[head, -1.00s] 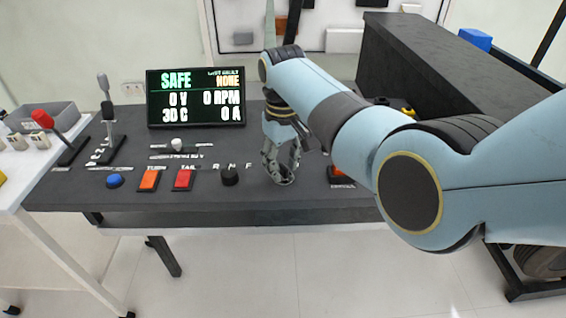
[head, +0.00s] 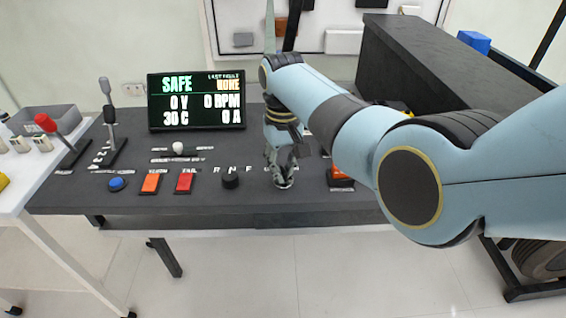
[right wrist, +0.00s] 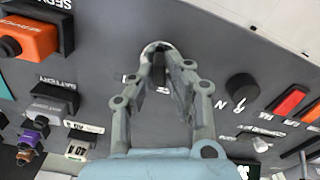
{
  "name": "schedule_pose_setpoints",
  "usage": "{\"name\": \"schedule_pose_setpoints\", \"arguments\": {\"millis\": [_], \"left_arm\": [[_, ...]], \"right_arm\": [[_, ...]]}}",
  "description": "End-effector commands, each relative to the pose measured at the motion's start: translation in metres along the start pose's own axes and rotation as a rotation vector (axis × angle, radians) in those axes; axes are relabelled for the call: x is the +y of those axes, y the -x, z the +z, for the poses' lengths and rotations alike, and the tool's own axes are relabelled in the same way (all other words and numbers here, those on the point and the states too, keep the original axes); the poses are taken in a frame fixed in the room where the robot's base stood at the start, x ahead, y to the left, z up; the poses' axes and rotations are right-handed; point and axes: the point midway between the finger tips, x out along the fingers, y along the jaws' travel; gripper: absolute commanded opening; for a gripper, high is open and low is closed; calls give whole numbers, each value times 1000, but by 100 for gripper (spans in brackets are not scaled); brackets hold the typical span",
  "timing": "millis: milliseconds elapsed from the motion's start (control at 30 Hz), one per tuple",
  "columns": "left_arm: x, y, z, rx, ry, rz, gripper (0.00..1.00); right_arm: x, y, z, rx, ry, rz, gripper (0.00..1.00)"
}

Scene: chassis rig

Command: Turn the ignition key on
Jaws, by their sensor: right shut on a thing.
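My right gripper (head: 284,184) is low over the dark console, to the right of the black R N F knob (head: 230,180). In the right wrist view, my right gripper (right wrist: 158,52) has its fingertips together around a small grey piece at the panel, apparently the ignition key. The fingers hide most of it, so I cannot tell which way it points. The display (head: 196,100) reads SAFE, 0 V, 0 RPM, 30 C and 0 A. My left gripper is out of view.
A blue button (head: 116,183), an orange switch (head: 150,183) and a red switch (head: 185,181) lie left of the knob. An orange service control (right wrist: 27,40) is on the gripper's other side. A red-handled lever (head: 46,123) stands far left.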

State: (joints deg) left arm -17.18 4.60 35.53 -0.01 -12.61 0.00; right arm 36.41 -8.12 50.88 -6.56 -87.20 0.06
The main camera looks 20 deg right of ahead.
Motion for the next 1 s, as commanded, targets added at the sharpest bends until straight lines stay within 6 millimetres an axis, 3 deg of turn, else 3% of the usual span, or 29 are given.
{"name": "schedule_pose_setpoints", "arguments": {"millis": [400,1000], "left_arm": [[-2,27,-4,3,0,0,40],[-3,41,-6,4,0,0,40]], "right_arm": [[1,3,0,0,-380,0,0],[2,1,0,1,-824,1,0]]}}
